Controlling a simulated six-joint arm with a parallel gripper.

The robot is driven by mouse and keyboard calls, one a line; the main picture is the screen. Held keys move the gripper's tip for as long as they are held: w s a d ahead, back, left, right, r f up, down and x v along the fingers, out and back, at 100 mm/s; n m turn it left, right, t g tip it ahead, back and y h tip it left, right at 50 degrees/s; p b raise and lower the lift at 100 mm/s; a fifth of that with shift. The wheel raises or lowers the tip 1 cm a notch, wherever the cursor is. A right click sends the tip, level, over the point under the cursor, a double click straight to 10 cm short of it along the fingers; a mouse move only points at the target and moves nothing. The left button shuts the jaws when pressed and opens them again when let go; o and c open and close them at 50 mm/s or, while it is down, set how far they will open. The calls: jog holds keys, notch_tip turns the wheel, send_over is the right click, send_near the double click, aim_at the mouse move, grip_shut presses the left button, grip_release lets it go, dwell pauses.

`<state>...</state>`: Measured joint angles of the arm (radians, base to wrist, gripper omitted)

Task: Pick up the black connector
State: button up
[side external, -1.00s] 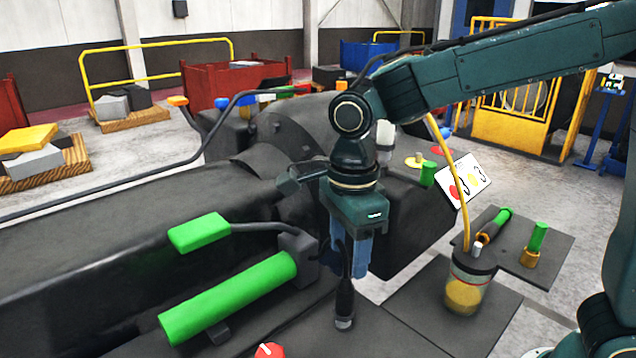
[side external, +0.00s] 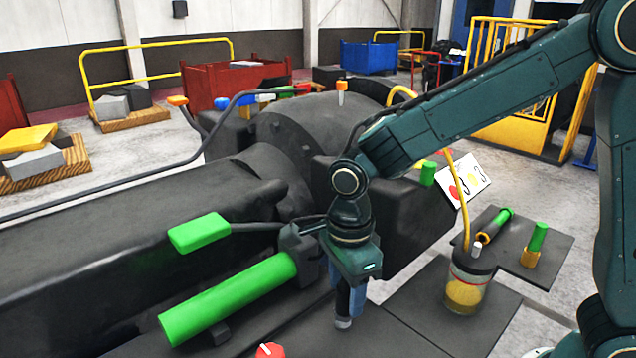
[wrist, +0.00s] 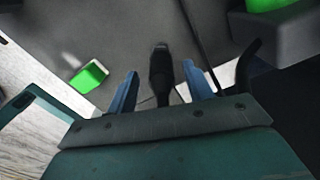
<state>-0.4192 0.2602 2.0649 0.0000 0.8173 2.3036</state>
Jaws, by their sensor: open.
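The black connector (side external: 341,302) stands upright on the dark surface in front of the large casting, with a pale foot at its base. My gripper (side external: 350,298) is lowered to it, pointing down. Its blue fingers are open, and one finger partly covers the connector in the side view. In the wrist view the black connector (wrist: 160,72) lies between the two separate blue fingertips of my gripper (wrist: 160,85), with gaps showing. I cannot tell whether either finger touches it.
A green cylinder (side external: 230,298) and a green-ended lever (side external: 200,233) lie just left of my gripper. A red knob (side external: 269,350) is at the front. A jar with yellow contents (side external: 466,290) stands to the right. The dark plate (side external: 425,305) between is clear.

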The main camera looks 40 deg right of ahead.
aim_at(344, 302)
jog(key=shift+w+f, duration=0.1)
jog(key=shift+f, duration=1.8)
jog(key=shift+c, duration=0.3)
jog(key=c, duration=0.8)
